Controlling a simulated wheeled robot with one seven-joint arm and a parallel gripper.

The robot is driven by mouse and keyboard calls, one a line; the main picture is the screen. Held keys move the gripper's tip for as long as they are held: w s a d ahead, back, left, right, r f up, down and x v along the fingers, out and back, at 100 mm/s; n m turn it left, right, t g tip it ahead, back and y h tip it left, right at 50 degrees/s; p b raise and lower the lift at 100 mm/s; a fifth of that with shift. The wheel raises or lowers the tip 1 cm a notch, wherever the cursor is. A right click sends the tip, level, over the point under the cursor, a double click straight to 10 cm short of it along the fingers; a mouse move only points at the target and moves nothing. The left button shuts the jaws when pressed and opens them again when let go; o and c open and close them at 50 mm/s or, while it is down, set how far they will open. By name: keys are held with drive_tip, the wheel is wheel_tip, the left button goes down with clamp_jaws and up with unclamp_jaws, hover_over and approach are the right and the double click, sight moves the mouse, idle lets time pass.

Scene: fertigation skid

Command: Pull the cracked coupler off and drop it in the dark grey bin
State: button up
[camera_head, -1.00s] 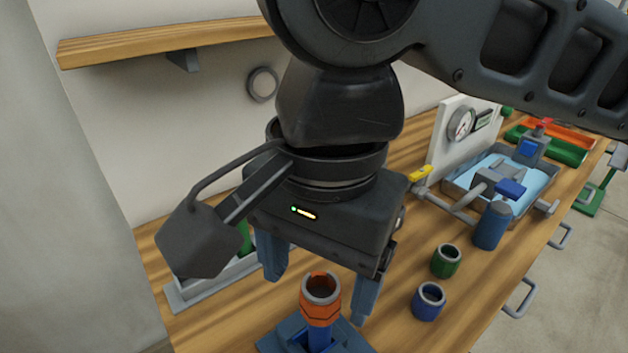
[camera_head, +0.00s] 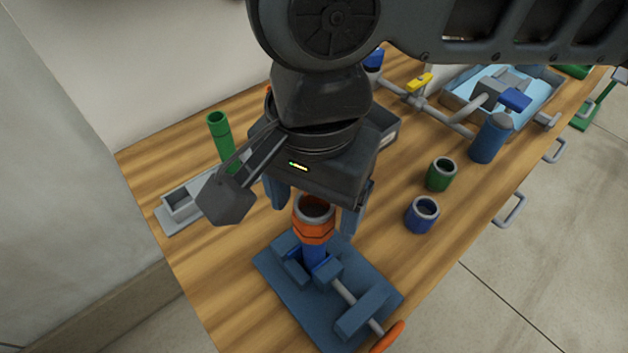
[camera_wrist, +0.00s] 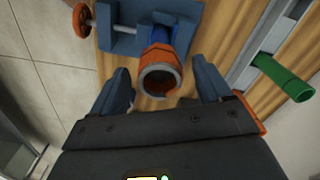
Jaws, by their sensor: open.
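The orange coupler (camera_head: 314,232) with a grey rim sits upright on a blue pipe (camera_head: 315,258), held in a blue vise (camera_head: 290,300). The coupler also shows in the wrist view (camera_wrist: 160,78), its open end facing the camera. I cannot make out a crack in it. My gripper (camera_head: 314,208) is open, with its blue fingers on either side of the coupler's upper end. In the wrist view the fingers of my gripper (camera_wrist: 163,88) stand apart from the coupler, with gaps on both sides. No dark grey bin can be made out.
A green coupler (camera_head: 441,174) and a blue coupler (camera_head: 422,214) stand right of the vise. Grey piping with a yellow handle (camera_head: 419,82) and a water basin (camera_head: 455,100) lie behind.

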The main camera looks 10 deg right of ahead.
sight(314, 204)
drive_tip(key=shift+c, duration=0.2)
drive_tip(key=c, duration=1.4)
drive_tip(key=shift+r, duration=0.15)
idle(0.3)
drive_tip(key=shift+r+p, duration=2.9)
drive_tip(key=shift+p, duration=0.3)
